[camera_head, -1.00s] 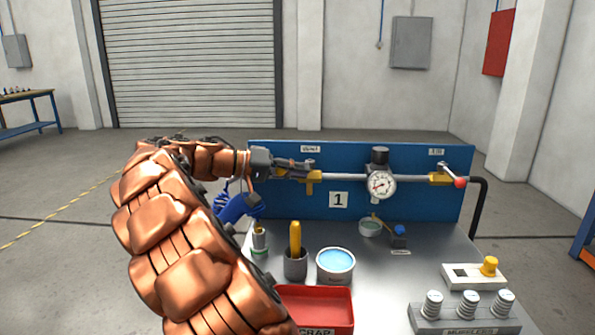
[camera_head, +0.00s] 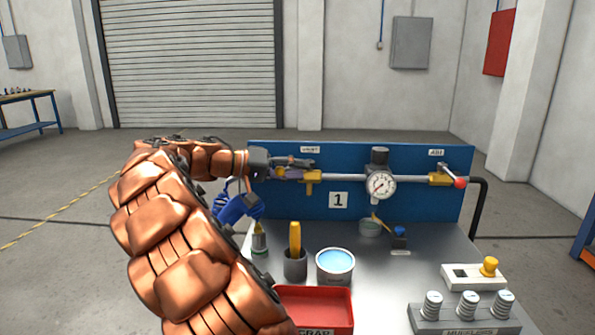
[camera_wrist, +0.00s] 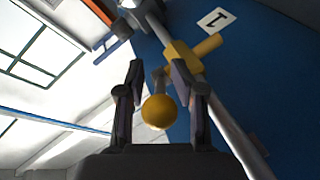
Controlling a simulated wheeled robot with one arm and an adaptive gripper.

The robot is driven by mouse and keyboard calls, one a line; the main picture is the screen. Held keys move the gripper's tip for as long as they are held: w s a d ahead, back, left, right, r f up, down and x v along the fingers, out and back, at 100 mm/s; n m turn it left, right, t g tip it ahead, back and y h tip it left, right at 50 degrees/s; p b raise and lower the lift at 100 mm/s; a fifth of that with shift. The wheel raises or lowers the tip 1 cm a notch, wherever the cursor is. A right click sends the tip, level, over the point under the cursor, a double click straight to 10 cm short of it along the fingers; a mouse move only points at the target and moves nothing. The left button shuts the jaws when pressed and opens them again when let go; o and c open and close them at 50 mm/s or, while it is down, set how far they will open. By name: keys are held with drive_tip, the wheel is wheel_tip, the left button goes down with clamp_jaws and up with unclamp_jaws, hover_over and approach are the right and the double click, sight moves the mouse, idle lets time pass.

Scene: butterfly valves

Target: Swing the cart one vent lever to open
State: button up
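The cart, marked 1, has a blue panel (camera_head: 410,208) with a pipe across it. Under the left label stands a yellow valve body (camera_head: 312,178), the vent valve; it also shows in the wrist view (camera_wrist: 183,56). Its lever ends in a yellow ball knob (camera_wrist: 159,112). My gripper (camera_head: 306,167) is at the pipe's left end. In the wrist view, my gripper's two fingers (camera_wrist: 159,68) stand on either side of the knob, with gaps visible. The fingers are open. In the head view the knob and lever are hidden behind my gripper.
A pressure gauge (camera_head: 380,186) sits mid-pipe. A second valve with a red-knobbed lever (camera_head: 460,183) is at right. Below are a blue spray-like tool (camera_head: 235,208), a cup with a yellow handle (camera_head: 295,262), a blue-filled tin (camera_head: 335,265) and a red tray (camera_head: 315,303).

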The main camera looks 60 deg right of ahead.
drive_tip(key=v, duration=0.7)
drive_tip(key=shift+w+a, duration=0.2)
